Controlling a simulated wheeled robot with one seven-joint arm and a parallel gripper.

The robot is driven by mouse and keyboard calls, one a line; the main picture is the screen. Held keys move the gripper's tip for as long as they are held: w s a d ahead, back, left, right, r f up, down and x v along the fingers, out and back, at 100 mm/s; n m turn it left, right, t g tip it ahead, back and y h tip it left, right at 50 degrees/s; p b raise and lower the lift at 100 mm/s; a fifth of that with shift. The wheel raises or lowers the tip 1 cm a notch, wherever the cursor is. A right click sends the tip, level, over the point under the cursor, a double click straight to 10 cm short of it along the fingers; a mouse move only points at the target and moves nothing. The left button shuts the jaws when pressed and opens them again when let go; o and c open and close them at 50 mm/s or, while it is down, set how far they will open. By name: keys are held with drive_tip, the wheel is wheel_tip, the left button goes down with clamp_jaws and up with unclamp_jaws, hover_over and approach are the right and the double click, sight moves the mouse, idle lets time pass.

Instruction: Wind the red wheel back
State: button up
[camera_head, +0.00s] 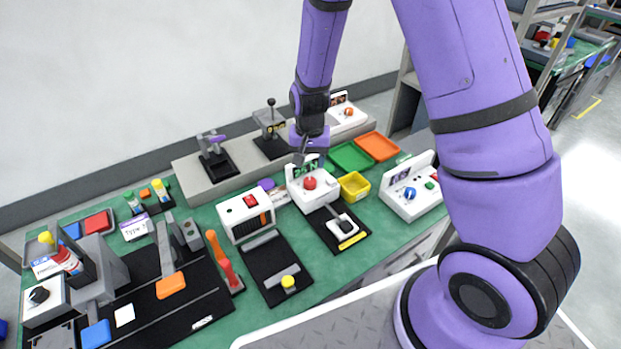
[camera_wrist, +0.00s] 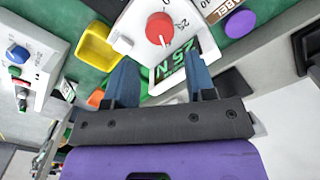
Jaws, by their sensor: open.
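The red wheel (camera_head: 310,183) is a round red knob on the front of a white box (camera_head: 300,196) with a dark display (camera_head: 306,168) carrying green characters. In the wrist view the red wheel (camera_wrist: 159,28) has a white pointer mark and printed scale marks around it. The display (camera_wrist: 170,66) there seems to read 25 N. My gripper (camera_head: 303,157) is above and behind the white box in the head view. In the wrist view my gripper (camera_wrist: 160,68) is open, its two blue-grey fingers on either side of the display, apart from the wheel, with nothing between them.
A yellow bin (camera_head: 354,186) stands right beside the box, with green (camera_head: 350,157) and orange (camera_head: 376,146) trays behind. A white unit with a blue knob (camera_head: 408,193) is farther right. A black mat with a white-and-yellow device (camera_head: 344,229) lies in front.

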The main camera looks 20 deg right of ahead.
sight(310, 180)
wheel_tip(310, 180, down, 7)
drive_tip(key=shift+f, duration=0.1)
idle(0.3)
drive_tip(key=c, duration=0.6)
drive_tip(key=shift+c, duration=0.2)
